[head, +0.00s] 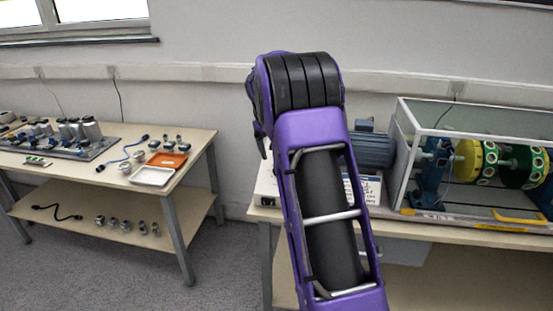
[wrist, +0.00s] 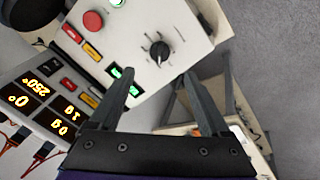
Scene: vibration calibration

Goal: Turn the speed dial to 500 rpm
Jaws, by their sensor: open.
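In the wrist view the speed dial (wrist: 159,51) is a black pointer knob with a ring of scale marks on a white control panel (wrist: 190,30). The scale numbers are too small to read. My gripper (wrist: 158,75) is open and empty. Its two dark fingers point toward the panel, with the dial beyond the tips and roughly midway between them. I see no contact with the dial. In the head view my purple arm hides most of the panel and the dial.
In the wrist view a red button (wrist: 93,21), a lit green button (wrist: 117,2) and small labels sit left of the dial. A display unit (wrist: 45,105) with glowing orange digits is at lower left. In the head view a glass-sided rig (head: 480,165) stands right of my arm.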

